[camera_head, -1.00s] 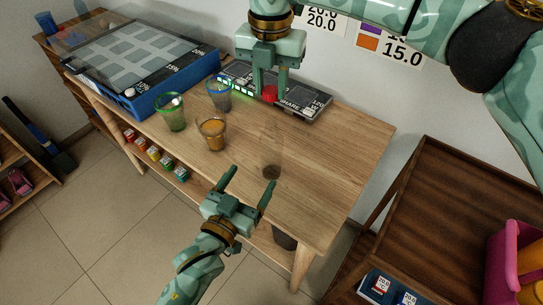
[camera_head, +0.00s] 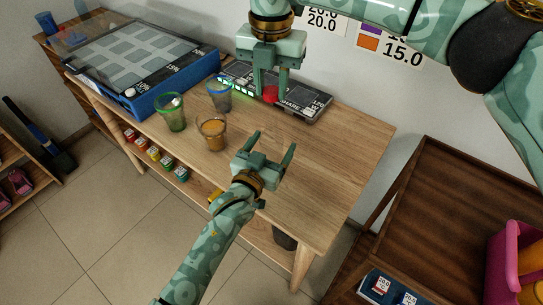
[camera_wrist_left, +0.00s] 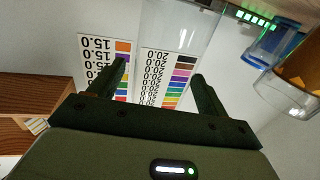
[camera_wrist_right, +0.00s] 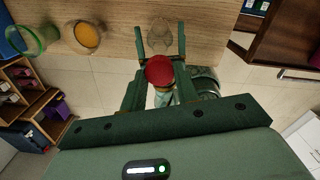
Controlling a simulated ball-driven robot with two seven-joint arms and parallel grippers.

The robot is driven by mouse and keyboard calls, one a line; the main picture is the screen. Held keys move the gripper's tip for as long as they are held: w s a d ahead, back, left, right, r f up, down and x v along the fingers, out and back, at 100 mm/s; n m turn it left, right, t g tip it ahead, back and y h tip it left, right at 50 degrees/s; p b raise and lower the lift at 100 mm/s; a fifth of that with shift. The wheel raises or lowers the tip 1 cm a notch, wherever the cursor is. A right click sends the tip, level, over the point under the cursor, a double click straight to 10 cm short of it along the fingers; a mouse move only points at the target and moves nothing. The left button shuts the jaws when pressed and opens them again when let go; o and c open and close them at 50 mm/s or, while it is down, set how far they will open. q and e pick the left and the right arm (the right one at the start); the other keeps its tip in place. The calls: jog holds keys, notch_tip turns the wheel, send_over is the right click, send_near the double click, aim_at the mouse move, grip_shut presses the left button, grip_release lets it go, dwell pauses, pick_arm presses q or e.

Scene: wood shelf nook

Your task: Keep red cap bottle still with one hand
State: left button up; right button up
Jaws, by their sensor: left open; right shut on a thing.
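The clear bottle stands on the wooden table (camera_head: 330,165). It is faint in the head view, but its see-through body (camera_wrist_left: 180,25) shows ahead of my left fingers in the left wrist view and also in the right wrist view (camera_wrist_right: 160,36). The red cap (camera_head: 269,93) is between the fingers of my right gripper (camera_head: 270,92), which is shut on it; it also shows in the right wrist view (camera_wrist_right: 160,70). I cannot tell whether the cap still sits on the bottle. My left gripper (camera_head: 272,146) is open and empty at the bottle's near side, fingers pointing toward it.
A green-rimmed cup (camera_head: 171,112), a blue-rimmed cup (camera_head: 219,96) and an orange-filled cup (camera_head: 212,132) stand left of my left gripper. A dark device with green lights (camera_head: 310,104) lies at the back. The table's right side is clear.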

pick_arm(q)
jog(key=c, duration=1.5)
pick_arm(e)
send_over(271, 123)
jog(key=shift+f, duration=2.45)
jog(key=shift+f, duration=0.1)
jog(key=shift+f, duration=0.8)
jog(key=shift+f, duration=0.55)
